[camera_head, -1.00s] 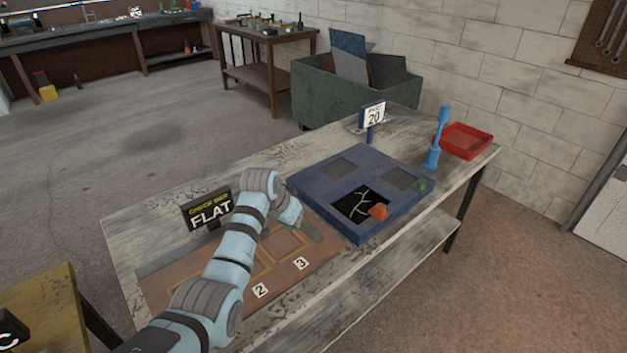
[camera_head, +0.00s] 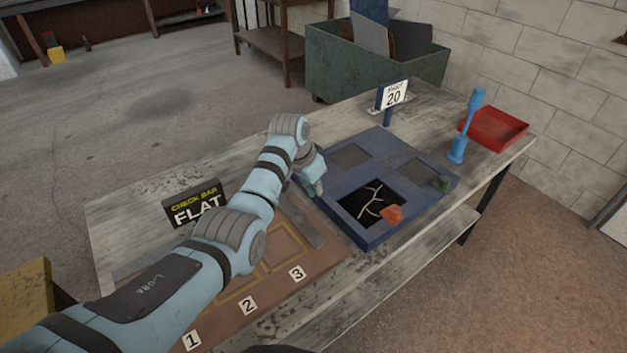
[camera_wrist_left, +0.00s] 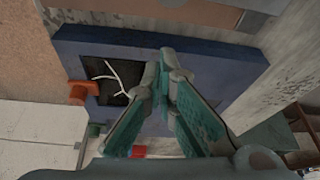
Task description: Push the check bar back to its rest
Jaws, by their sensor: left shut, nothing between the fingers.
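The check bar (camera_head: 305,222) is a flat grey strip. It lies along the right end of the brown board (camera_head: 225,312), beside the blue frame (camera_head: 372,240). A sign (camera_head: 197,204) behind the board reads CHECK BAR FLAT. My left gripper (camera_head: 317,189) is shut and empty. In the head view its tips are by the near left edge of the blue frame, just beyond the bar's far end; I cannot tell if they touch anything. In the left wrist view the closed fingers (camera_wrist_left: 165,62) show in front of the blue frame (camera_wrist_left: 215,60). My right gripper is not in view.
The blue frame has a dark opening with a white crack pattern, an orange knob (camera_head: 392,214) and a green knob (camera_head: 440,182). A sign (camera_head: 393,95) reading 20, a blue post (camera_head: 457,150) and a red tray (camera_head: 510,130) stand farther back.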

